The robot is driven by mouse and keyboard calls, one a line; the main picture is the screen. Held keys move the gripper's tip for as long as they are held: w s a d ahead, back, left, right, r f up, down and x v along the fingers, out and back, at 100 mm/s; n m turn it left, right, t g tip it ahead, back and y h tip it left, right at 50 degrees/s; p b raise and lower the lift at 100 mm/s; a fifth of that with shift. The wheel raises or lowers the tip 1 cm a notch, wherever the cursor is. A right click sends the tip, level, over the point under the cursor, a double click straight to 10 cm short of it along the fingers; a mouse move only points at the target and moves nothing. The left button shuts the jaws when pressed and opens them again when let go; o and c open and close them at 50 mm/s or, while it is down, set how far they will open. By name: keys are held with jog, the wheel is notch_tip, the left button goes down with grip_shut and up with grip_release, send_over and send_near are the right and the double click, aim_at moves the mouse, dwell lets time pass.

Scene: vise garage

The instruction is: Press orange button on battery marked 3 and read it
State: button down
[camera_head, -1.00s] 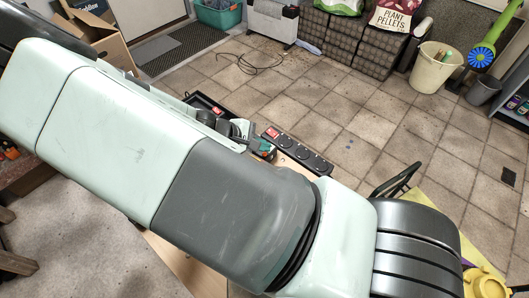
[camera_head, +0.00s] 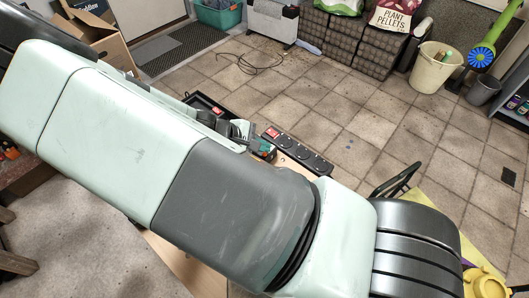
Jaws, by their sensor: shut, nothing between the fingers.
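My pale green and grey arm (camera_head: 120,130) crosses the view from upper left to lower right and covers most of the workbench. My gripper does not show. No battery marked 3 and no orange button can be made out. A small dark object with teal and orange parts (camera_head: 263,151) shows just past the arm's upper edge; it is partly hidden and I cannot tell what it is.
A black power strip (camera_head: 308,158) with a red switch lies on the bench edge beyond my arm. A cardboard box (camera_head: 98,30) stands upper left. A cream bucket (camera_head: 437,68) stands upper right. The tiled floor (camera_head: 350,110) between is largely clear.

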jog(key=shift+f, duration=0.35)
jog(key=shift+f, duration=0.4)
dwell(0.6)
jog(key=shift+r, duration=0.85)
jog(key=shift+r, duration=0.1)
notch_tip(320, 180, up, 5)
jog(key=shift+f, duration=0.1)
dwell(0.4)
dwell(0.7)
